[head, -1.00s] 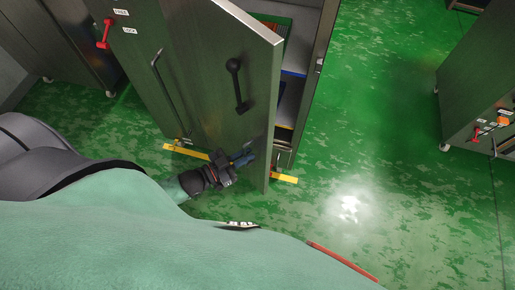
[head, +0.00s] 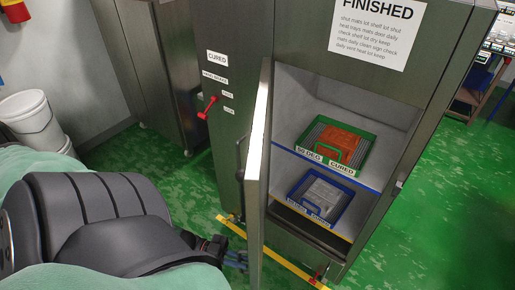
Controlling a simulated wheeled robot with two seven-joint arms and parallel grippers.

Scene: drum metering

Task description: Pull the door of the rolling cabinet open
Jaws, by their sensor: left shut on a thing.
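The rolling cabinet (head: 405,124) stands in the middle, dark metal with a "FINISHED" sign. Its door (head: 256,170) stands wide open, seen nearly edge-on left of the opening. A dark handle (head: 242,150) shows partly on the door's outer face. My right gripper is not in view.
Inside are a green tray (head: 363,160) with orange contents and, below, a blue tray (head: 348,205). A red lever (head: 207,107) sits on the cabinet's left side. White buckets (head: 28,115) stand left. Green floor is clear at right.

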